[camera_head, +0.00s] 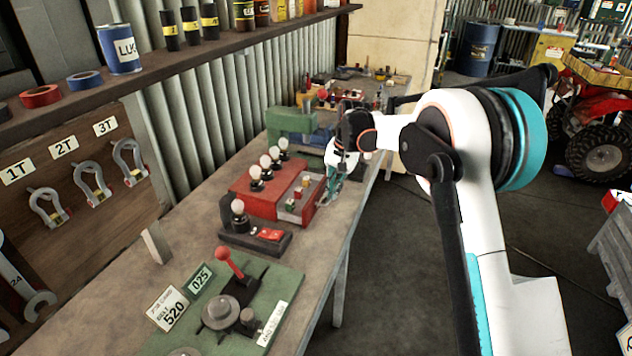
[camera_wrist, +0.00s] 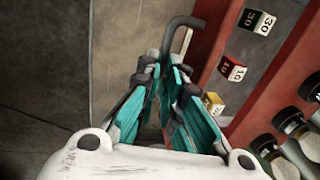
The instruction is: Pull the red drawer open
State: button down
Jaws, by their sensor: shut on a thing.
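The red drawer (camera_head: 304,216) sticks out from the right side of a red box (camera_head: 256,198) on the workbench, and its inside shows. Several small lettered or numbered cubes lie in it, among them a red one (camera_wrist: 233,69) and a black one (camera_wrist: 257,22). The drawer's red front wall (camera_wrist: 221,48) shows in the wrist view. My gripper (camera_head: 334,184) is at that front, with its teal fingers closed around the dark bar handle (camera_wrist: 184,27). The handle's lower part is hidden between the fingers (camera_wrist: 167,78).
Light bulbs (camera_head: 265,161) stand on the red box. A dark block with a bulb and red switch (camera_head: 258,236) sits nearer, before a green plate with a red-knobbed lever (camera_head: 224,254). A green machine (camera_head: 290,121) stands behind.

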jog(key=shift+s+d, duration=0.25)
jog(key=shift+d, duration=0.3)
jog(key=shift+s+d, duration=0.2)
jog(key=shift+d, duration=0.35)
jog(key=c, duration=2)
grip_release()
notch_tip(320, 180, up, 12)
jog(key=d, duration=0.2)
jog(key=shift+s, duration=0.3)
jog(key=shift+f, duration=0.1)
